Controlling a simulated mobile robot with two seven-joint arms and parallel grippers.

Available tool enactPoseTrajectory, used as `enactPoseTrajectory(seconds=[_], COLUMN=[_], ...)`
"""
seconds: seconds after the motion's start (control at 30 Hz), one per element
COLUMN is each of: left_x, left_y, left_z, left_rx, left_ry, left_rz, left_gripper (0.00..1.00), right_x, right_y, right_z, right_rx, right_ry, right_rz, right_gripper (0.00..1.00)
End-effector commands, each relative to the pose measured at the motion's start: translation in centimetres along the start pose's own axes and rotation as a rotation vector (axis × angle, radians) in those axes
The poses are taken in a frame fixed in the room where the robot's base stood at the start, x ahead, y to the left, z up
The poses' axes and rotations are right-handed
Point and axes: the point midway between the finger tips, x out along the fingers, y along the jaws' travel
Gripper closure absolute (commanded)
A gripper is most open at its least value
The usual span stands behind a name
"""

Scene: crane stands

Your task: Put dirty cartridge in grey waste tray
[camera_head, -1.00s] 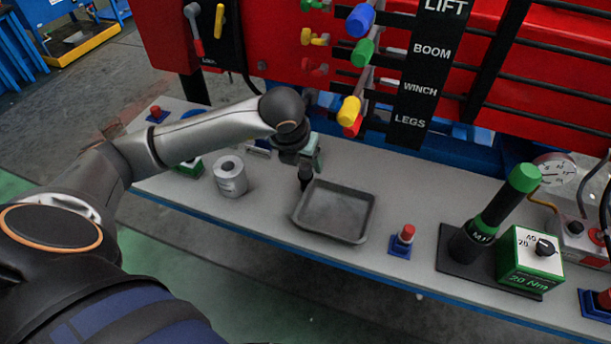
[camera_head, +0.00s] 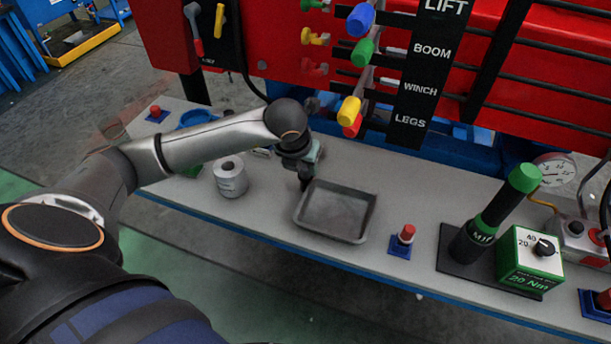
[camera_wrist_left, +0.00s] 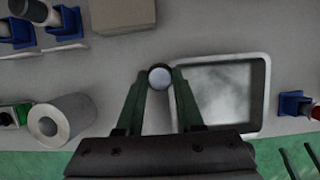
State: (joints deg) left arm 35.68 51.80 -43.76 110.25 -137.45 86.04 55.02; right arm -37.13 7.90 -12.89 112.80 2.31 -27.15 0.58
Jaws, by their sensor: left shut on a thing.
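My left gripper (camera_head: 306,167) reaches down over the bench at the left end of the grey waste tray (camera_head: 331,233). In the left wrist view my left gripper (camera_wrist_left: 159,80) has its green fingers shut on the cartridge (camera_wrist_left: 159,76), whose round pale end faces the camera. The cartridge is just left of the waste tray (camera_wrist_left: 265,95) there, not over its floor. In the head view a dark part below the fingers hangs beside the tray's left rim; its height above the bench is hard to judge. The tray looks empty. My right gripper is not in view.
Coloured levers (camera_head: 350,110) overhang the bench behind.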

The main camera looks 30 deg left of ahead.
Motion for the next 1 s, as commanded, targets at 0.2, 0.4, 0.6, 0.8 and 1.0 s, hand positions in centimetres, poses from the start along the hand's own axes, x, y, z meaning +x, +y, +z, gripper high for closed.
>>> enactPoseTrajectory(seconds=[0.2,0.4,0.6,0.8,1.0], left_x=[0.0,-0.1,-0.2,-1.6,-4.8], left_y=[0.0,0.0,0.0,0.0,-0.3], left_z=[0.0,0.1,0.1,0.8,0.7], left_rx=[0.000,0.000,0.000,0.000,0.002], left_ry=[-0.001,-0.002,-0.003,-0.006,-0.005], left_rz=[0.000,0.000,0.000,-0.001,-0.002], left_gripper=[1.00,1.00,1.00,1.00,1.00], right_x=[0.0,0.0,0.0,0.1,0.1], right_y=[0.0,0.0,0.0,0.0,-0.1], right_z=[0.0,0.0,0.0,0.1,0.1], right_rx=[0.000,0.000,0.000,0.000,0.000], right_ry=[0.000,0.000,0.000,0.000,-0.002], right_rz=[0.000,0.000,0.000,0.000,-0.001], right_gripper=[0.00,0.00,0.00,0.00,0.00])
